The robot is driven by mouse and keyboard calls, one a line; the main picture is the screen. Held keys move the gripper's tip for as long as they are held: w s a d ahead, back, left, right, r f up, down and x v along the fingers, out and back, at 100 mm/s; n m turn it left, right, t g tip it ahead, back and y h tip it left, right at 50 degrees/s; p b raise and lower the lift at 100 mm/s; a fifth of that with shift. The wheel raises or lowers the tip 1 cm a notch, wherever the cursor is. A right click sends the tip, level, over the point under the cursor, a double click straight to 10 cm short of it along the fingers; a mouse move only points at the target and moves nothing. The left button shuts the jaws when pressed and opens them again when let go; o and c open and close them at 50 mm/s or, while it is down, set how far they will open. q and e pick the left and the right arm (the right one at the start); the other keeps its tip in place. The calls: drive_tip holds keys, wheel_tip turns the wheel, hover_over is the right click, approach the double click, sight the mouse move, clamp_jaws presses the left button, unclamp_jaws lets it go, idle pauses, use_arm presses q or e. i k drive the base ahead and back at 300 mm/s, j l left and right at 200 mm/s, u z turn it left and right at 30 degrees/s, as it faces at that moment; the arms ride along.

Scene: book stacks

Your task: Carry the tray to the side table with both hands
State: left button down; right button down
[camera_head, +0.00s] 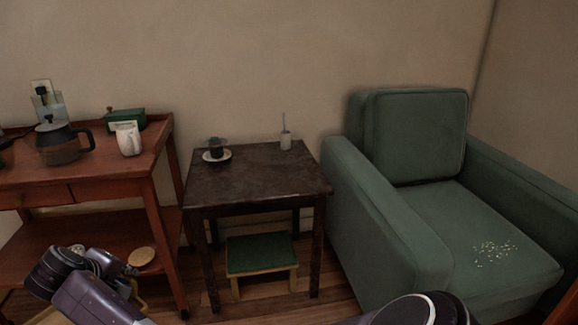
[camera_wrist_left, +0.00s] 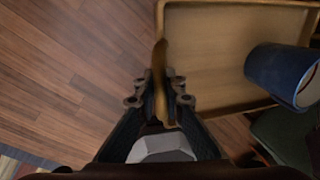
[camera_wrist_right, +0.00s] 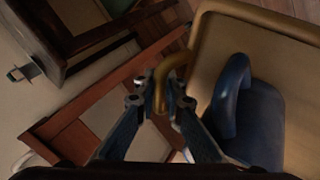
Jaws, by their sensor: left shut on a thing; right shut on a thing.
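The tray (camera_wrist_left: 205,45) is light wood with raised edges and brass-coloured handles. It carries a blue mug (camera_wrist_left: 275,75). My left gripper (camera_wrist_left: 160,88) is shut on one tray handle (camera_wrist_left: 161,55). In the right wrist view, my right gripper (camera_wrist_right: 160,95) is shut on another curved handle (camera_wrist_right: 172,68); the tray (camera_wrist_right: 215,40) and mug (camera_wrist_right: 258,120) lie to its right. The dark side table (camera_head: 255,178) stands against the wall in the middle of the head view. Most of the tray is out of the head view.
On the side table stand a small dark cup on a white saucer (camera_head: 217,157) and a grey holder (camera_head: 285,140); its front is clear. A green-topped stool (camera_head: 262,252) is below. A red-brown cart (camera_head: 100,170) stands left, a green armchair (camera_head: 400,215) right.

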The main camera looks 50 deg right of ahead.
sight(255, 178)
drive_tip(key=i+j+z, duration=0.15)
drive_tip(key=z, duration=0.85)
